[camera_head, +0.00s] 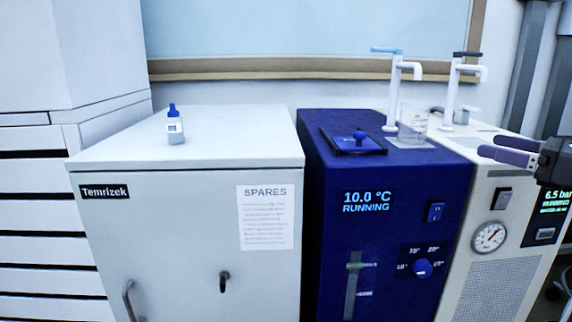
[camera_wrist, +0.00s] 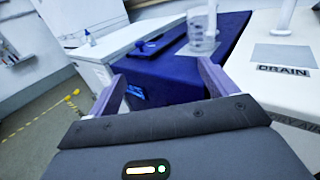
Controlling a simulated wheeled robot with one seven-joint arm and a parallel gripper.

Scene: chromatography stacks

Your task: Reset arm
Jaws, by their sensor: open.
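My gripper (camera_head: 496,148) is at the right of the head view, in front of the beige unit and near the height of its top. Its two purple-tipped fingers point left. In the wrist view my gripper (camera_wrist: 163,78) has its fingers spread apart with nothing between them. A clear beaker (camera_head: 412,122) stands at the right rear of the blue chiller (camera_head: 400,165), under a white tap. It also shows in the wrist view (camera_wrist: 203,40), beyond the fingers.
A small blue-capped bottle (camera_head: 175,128) stands on the white Temrizek cabinet (camera_head: 235,140). A blue knobbed lid (camera_head: 353,141) lies on the chiller. Two white taps, one blue-handled (camera_head: 395,90) and one dark-handled (camera_head: 455,90), stand at the back. The beige unit (camera_head: 500,240) has a gauge.

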